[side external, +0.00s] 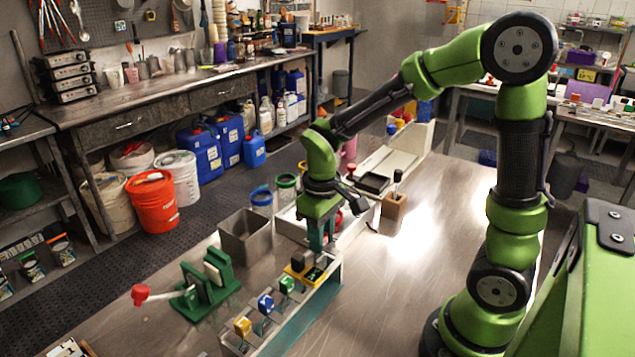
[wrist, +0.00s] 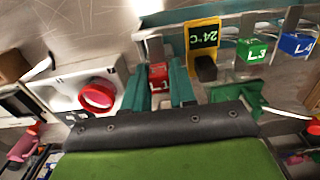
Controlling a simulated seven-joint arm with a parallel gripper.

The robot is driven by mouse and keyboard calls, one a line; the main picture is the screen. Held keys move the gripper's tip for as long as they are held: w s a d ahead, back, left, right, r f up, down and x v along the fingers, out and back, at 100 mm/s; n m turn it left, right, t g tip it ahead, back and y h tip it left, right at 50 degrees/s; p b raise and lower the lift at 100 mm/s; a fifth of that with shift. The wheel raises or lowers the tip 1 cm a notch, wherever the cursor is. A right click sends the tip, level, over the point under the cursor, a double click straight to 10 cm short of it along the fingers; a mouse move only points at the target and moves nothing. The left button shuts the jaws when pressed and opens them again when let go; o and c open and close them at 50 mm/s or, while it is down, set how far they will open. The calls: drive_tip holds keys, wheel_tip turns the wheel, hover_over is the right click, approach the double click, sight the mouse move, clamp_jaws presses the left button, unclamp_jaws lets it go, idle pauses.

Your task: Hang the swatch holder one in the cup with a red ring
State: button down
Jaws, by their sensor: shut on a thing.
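The swatch holder one is a red tag marked L1 (wrist: 158,76) on a grey metal strip, seen in the wrist view. My gripper (wrist: 160,68) is shut on it, with a teal finger on each side. In the side external view my gripper (side external: 318,243) points down over the far end of the holder rack (side external: 262,337), and the red tag is hidden there. The cup with a red ring (wrist: 97,96) is to the left of my fingers in the wrist view, apart from them. In the side view it is mostly hidden behind my gripper.
A yellow-framed 24°C display (wrist: 203,37) stands close beside the held holder, then the green L3 holder (wrist: 251,50) and blue L4 holder (wrist: 296,44). Cups with blue (side external: 261,197) and green (side external: 286,182) rings and a grey square bin (side external: 245,238) stand nearby.

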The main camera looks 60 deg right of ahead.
drive_tip(key=r, duration=0.6)
drive_tip(key=shift+d+r, duration=0.1)
drive_tip(key=shift+d, duration=0.1)
drive_tip(key=w+d+r, duration=0.2)
drive_tip(key=w+d, duration=0.4)
drive_tip(key=d, duration=0.6)
drive_tip(key=shift+d+r, duration=0.15)
drive_tip(key=shift+r, duration=0.05)
drive_tip(key=shift+f, duration=0.15)
wheel_tip(320, 180, down, 10)
drive_tip(key=shift+f, duration=0.25)
idle(0.4)
drive_tip(key=c, duration=0.8)
unclamp_jaws()
